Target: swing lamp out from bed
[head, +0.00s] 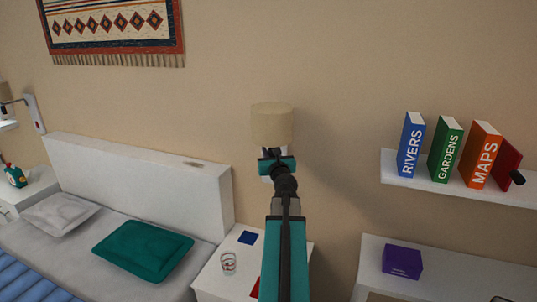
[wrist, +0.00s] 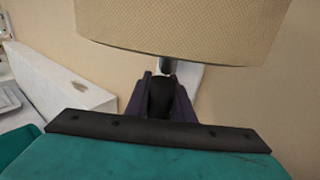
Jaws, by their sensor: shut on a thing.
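The lamp has a beige drum shade (head: 272,125) and is on the wall right of the headboard, above a white nightstand (head: 210,282). My gripper (head: 276,155) is just below the shade. In the wrist view, the shade (wrist: 190,28) fills the top, with a short metal stem and a pale wall plate (wrist: 188,80) under it. There my gripper's dark fingers (wrist: 161,92) are closed around a dark part below the stem. My arm hides most of the lamp's mount in the head view. The bed (head: 90,262) has a white headboard (head: 140,180).
A glass (head: 229,263) and a blue flat item (head: 247,238) are on the nightstand. Books (head: 447,149) stand on a wall shelf (head: 450,192) at right, above a purple box (head: 402,262). A fringed hanging (head: 113,27) is upper left.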

